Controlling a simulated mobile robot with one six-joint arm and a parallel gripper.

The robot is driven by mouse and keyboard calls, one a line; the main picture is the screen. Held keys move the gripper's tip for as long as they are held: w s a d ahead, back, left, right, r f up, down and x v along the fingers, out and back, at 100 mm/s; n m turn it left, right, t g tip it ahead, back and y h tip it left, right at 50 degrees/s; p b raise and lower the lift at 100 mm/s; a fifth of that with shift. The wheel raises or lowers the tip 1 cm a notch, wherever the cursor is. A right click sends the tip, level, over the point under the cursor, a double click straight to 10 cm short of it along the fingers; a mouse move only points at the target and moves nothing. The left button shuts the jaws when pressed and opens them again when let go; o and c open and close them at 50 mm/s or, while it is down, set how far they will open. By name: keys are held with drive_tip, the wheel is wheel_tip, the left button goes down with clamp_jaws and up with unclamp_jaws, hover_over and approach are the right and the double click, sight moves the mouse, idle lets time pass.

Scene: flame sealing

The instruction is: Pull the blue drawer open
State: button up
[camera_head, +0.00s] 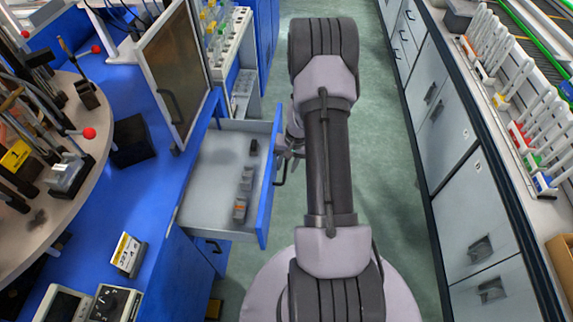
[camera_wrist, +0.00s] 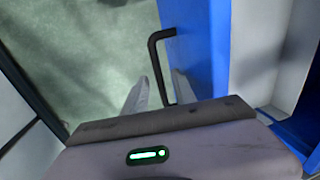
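The blue drawer (camera_head: 268,190) stands pulled out from the blue bench on the left in the head view. Its grey inside shows, with several small items in it. Its blue front also shows in the wrist view (camera_wrist: 190,40). The black bar handle (camera_wrist: 152,55) sticks out from that front. My gripper (camera_wrist: 160,78) is at the handle, with its two fingers apart, one on each side of the bar. I cannot tell whether either finger touches it. In the head view my gripper is partly hidden behind my arm, beside the drawer front.
Small grey containers (camera_head: 241,195) and a black item (camera_head: 253,147) lie in the drawer. A framed glass door (camera_head: 172,65) stands above the bench. Grey cabinets (camera_head: 455,150) line the right side. The green floor (camera_head: 390,130) between is clear.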

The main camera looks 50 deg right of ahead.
wheel_tip(320, 180, up, 17)
drive_tip(key=s+d+p, duration=0.2)
drive_tip(key=p, duration=0.4)
drive_tip(key=shift+s, duration=0.25)
